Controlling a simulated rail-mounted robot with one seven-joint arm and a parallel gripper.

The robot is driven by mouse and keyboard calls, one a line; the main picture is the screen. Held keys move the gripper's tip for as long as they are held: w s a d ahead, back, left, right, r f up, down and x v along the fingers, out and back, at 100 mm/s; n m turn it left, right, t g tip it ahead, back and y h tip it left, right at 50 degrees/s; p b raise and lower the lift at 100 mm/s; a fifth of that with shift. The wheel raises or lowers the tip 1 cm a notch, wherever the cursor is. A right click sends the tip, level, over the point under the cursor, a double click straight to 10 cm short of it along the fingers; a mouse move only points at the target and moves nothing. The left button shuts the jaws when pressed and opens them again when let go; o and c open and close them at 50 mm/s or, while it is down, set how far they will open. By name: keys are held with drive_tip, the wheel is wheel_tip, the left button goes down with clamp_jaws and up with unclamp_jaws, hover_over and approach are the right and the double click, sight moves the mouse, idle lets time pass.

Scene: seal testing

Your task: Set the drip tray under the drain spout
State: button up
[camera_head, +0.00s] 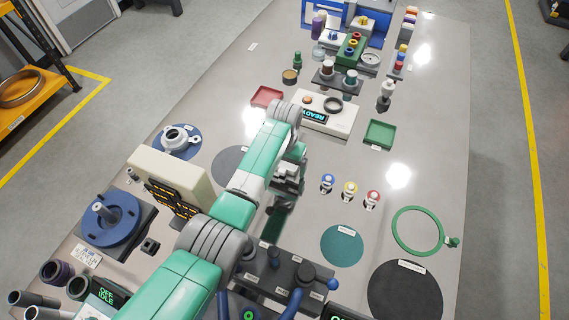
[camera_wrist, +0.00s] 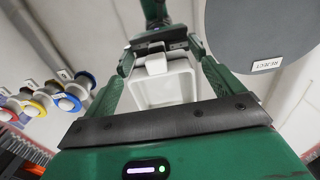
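My gripper (camera_head: 287,178) is low over the middle of the table, left of three small coloured knobs. In the wrist view, its two green fingers (camera_wrist: 160,62) stand well apart. A pale rectangular tray (camera_wrist: 168,88), apparently the drip tray, shows between and beyond them, with a light grey tab (camera_wrist: 155,64) at its far side. Gaps show between the tab and the fingers, and I see no clear grip. In the head view, only small pale parts show at the gripper, and the arm hides much there. I cannot clearly make out the drain spout.
A dark block with blue handles (camera_head: 285,272) stands close in front, partly behind my arm. Blue, yellow and red knobs (camera_head: 349,189) stand right of the gripper. A dark disc labelled REJECT (camera_wrist: 255,32) shows in the wrist view. A green disc (camera_head: 342,246) lies on clear table at right.

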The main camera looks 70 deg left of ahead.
wheel_tip(320, 180, up, 12)
drive_tip(key=p, duration=0.4)
drive_tip(key=shift+r, duration=0.15)
drive_tip(key=c, duration=1)
